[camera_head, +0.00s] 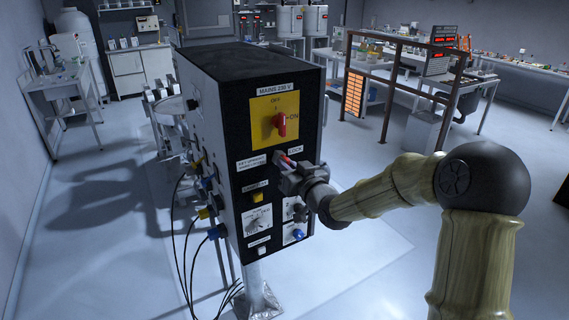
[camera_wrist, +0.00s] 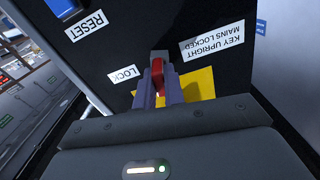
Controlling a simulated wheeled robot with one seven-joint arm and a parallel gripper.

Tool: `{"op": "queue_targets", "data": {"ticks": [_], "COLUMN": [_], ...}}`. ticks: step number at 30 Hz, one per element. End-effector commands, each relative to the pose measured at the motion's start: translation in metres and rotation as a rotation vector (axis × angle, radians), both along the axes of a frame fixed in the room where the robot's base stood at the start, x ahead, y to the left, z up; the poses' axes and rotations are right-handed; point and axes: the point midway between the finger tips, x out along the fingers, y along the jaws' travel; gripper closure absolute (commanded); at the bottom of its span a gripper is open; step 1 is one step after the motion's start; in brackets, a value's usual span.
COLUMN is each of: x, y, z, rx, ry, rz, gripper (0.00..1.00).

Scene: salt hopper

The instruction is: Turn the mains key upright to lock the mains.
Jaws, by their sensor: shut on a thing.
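The red mains key (camera_head: 286,160) sits in the lock on the front of the black cabinet (camera_head: 240,130), beside the LOCK label (camera_head: 295,150). My gripper (camera_head: 289,168) is at the lock, its fingers shut on the key. In the wrist view, the red key (camera_wrist: 157,72) shows between the two fingers (camera_wrist: 164,88) of my gripper. The fingers hide part of the key, so its exact angle cannot be told. The KEY UPRIGHT MAINS LOCKED label (camera_wrist: 216,42) appears upside down to the right of the lock.
Above the lock is the red mains switch (camera_head: 281,124) on a yellow plate (camera_head: 261,108). Black cables (camera_head: 176,225) hang from the cabinet's left side.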

Motion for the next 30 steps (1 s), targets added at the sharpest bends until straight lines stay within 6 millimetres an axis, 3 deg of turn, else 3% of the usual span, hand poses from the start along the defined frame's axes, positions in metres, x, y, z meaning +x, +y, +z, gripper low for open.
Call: {"op": "queue_targets", "data": {"ticks": [30], "x": [-0.0003], "y": [0.0004], "z": [-0.0027], "rx": [-0.255], "ry": [-0.171], "rz": [-0.002], "gripper": [1.0]}}
